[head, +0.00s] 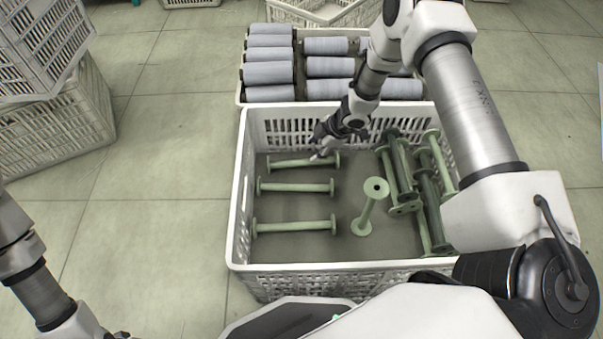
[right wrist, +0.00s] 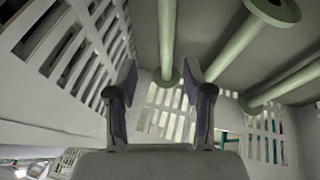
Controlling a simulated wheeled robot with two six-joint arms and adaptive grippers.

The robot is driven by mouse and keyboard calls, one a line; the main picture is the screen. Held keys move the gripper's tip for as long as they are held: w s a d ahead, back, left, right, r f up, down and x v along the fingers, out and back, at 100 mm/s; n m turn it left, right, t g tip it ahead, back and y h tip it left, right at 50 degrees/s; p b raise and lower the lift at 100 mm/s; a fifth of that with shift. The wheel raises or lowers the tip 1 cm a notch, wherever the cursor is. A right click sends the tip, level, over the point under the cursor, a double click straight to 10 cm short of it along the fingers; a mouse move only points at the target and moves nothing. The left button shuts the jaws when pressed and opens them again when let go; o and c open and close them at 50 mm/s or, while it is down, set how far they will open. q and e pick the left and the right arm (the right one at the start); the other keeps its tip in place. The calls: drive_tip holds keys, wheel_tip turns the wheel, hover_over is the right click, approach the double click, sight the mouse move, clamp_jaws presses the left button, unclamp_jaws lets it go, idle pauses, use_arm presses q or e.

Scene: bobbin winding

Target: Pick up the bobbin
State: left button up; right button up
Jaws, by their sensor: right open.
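Several empty green bobbins lie in the white crate (head: 243,215). Three lie lengthwise on the left: a back one (head: 290,163), a middle one (head: 295,187) and a front one (head: 295,226). Another bobbin (head: 370,208) lies tilted near the middle. My right gripper (head: 320,147) is inside the crate, beside the right end of the back bobbin. In the right wrist view, my right gripper (right wrist: 161,82) is open and empty, with a bobbin shaft (right wrist: 167,38) beyond and between its fingertips. Whether they touch it cannot be told. My left gripper is out of view.
More bobbins (head: 402,180) lie piled at the crate's right side. The slatted crate wall (right wrist: 75,50) is close on the left in the right wrist view. A crate of wound grey spools (head: 270,68) stands behind. Stacked crates (head: 50,120) stand at left, with clear floor between.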

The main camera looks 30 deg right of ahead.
sight(304, 161)
drive_tip(key=b+x, duration=0.1)
drive_tip(key=x, duration=0.2)
drive_tip(key=b+x, duration=0.2)
drive_tip(key=x, duration=0.1)
drive_tip(key=s+b+x, duration=0.1)
drive_tip(key=b+x, duration=0.1)
drive_tip(key=shift+a+f, duration=0.25)
drive_tip(key=shift+f, duration=0.3)
drive_tip(key=shift+w+f, duration=0.1)
drive_tip(key=shift+w, duration=0.05)
drive_tip(key=shift+r, duration=0.2)
drive_tip(key=shift+c, duration=0.3)
clamp_jaws()
